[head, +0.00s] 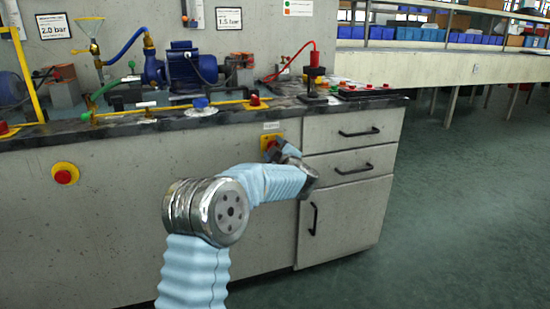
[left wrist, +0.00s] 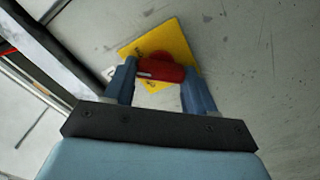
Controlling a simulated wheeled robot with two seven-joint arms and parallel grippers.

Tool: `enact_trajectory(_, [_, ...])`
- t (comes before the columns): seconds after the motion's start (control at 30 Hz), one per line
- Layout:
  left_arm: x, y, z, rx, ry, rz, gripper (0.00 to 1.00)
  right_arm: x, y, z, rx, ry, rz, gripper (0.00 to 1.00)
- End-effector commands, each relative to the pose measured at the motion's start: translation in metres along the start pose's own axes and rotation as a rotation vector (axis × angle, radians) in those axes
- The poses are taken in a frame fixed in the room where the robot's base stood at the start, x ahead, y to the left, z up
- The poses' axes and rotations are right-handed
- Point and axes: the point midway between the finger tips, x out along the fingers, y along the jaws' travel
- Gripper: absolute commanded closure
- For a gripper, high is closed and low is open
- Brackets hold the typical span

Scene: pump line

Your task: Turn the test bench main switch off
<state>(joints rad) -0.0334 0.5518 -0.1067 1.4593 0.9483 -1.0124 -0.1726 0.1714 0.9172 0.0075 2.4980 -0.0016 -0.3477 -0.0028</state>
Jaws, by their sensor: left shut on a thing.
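The main switch is a red handle (left wrist: 160,70) on a yellow plate (left wrist: 165,38), on the front of the grey test bench. In the head view the yellow plate (head: 265,140) shows just below a small white label, with the handle partly hidden behind my gripper. My left gripper (left wrist: 158,72) is shut on the red handle, with one finger on each side of it. In the head view the left gripper (head: 277,150) is at the switch, mostly hidden by its own wrist. The handle's exact turn angle is hard to tell. My right gripper is not in view.
A red button on a yellow base (head: 65,174) sits on the bench front at the left. Drawers with black handles (head: 350,165) are just right of the switch. A blue pump (head: 185,66), pipes and valves stand on the bench top. The green floor (head: 450,200) at right is clear.

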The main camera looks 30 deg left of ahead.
Motion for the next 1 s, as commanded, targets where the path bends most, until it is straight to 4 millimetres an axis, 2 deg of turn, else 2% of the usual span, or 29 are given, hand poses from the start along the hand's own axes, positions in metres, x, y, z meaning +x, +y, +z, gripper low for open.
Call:
enact_trajectory(0.03, [0.000,-0.004,0.003,-0.043,0.001,0.000,0.75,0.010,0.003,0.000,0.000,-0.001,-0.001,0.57])
enact_trajectory(0.5, [0.000,-0.006,0.003,-0.463,0.000,-0.001,0.75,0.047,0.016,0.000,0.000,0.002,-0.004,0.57])
enact_trajectory(0.8, [0.000,-0.005,0.003,-0.637,0.000,-0.002,0.75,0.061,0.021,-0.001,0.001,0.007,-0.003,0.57])
enact_trajectory(1.0, [0.000,-0.005,0.002,-0.691,0.001,-0.003,0.75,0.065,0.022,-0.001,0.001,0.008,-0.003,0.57])
